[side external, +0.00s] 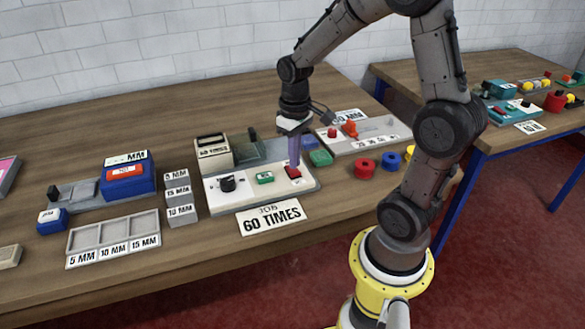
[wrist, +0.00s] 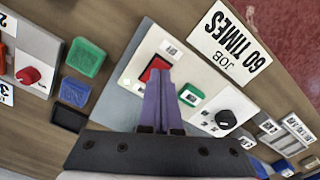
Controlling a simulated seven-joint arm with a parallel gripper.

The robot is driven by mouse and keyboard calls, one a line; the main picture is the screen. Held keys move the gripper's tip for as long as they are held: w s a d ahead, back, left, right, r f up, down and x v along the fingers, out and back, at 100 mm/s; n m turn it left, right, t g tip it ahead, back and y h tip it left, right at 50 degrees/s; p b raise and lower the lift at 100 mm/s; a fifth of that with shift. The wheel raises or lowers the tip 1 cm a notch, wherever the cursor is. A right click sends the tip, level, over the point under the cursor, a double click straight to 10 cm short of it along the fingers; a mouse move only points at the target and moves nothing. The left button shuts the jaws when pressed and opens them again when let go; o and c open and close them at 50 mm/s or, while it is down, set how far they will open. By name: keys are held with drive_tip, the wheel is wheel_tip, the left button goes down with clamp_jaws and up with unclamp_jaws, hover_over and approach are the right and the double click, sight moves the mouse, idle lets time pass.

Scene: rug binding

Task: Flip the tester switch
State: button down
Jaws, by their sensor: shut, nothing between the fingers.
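The tester is a white panel (side external: 245,198) on the near part of the table, and it also shows in the wrist view (wrist: 135,85). It carries a red rocker switch (side external: 294,173) at its right end, a green button (side external: 264,177) in the middle and a black knob (side external: 228,184) at its left. My gripper (side external: 293,163) points down with its purple fingers shut and empty, just over the red switch. In the wrist view the fingertips (wrist: 159,84) overlap the lower edge of the red switch (wrist: 155,68). I cannot tell whether they touch it.
A "60 TIMES" job card (side external: 271,217) lies in front of the tester. A display box (side external: 213,150) stands behind it. Right of it are a green block (side external: 321,158), red spool (side external: 364,168) and blue spool (side external: 391,161).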

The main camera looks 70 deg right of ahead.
sight(294, 172)
drive_tip(key=shift+f, duration=0.95)
idle(0.7)
drive_tip(key=shift+r, duration=3.55)
